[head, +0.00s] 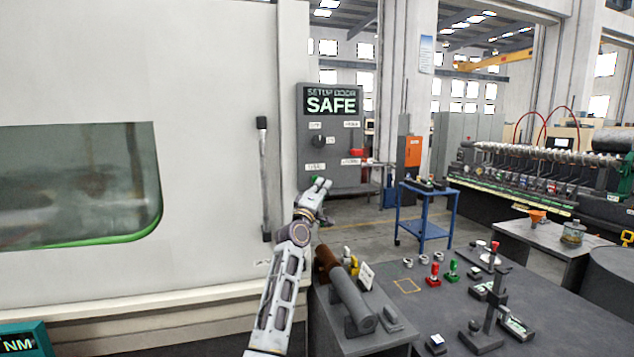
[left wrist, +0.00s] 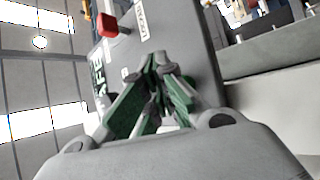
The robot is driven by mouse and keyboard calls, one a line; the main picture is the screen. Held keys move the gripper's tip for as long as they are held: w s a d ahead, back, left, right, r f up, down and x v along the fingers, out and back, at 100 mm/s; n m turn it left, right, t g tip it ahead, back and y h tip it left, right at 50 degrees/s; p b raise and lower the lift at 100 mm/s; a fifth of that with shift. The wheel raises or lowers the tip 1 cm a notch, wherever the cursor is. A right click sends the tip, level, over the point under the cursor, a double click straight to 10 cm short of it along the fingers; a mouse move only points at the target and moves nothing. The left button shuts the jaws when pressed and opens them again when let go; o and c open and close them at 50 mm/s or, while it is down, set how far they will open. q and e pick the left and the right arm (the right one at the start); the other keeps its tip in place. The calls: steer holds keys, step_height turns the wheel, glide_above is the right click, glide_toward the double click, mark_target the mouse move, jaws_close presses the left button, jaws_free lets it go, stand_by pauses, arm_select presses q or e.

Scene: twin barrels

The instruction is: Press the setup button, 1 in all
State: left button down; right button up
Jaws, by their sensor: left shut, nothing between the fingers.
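The grey control panel (head: 346,132) stands past the white machine's edge, with a lit display (head: 332,100) reading "SETUP DOOR SAFE". A green button (head: 314,178) shows low on its left, just behind my fingertips and partly covered. My left gripper (head: 322,184) is shut and empty in front of the panel's lower left. I cannot tell from the head view whether it touches the button. In the left wrist view the shut fingers (left wrist: 160,62) point at the panel face (left wrist: 185,35), and the button is not clearly visible. My right gripper is not in view.
The panel also has a black knob (head: 320,141) and a red control (head: 357,154), which also shows in the left wrist view (left wrist: 106,25). A vertical door handle (head: 264,180) is left of my arm. A grey table (head: 560,310) with fixtures is at lower right.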

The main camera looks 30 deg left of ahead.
arm_select(q)
steer(key=shift+d, duration=0.1)
steer(key=s+d+p, duration=0.3)
steer(key=shift+s+d, duration=0.15)
steer(key=shift+d, duration=0.15)
stand_by(0.4)
stand_by(0.7)
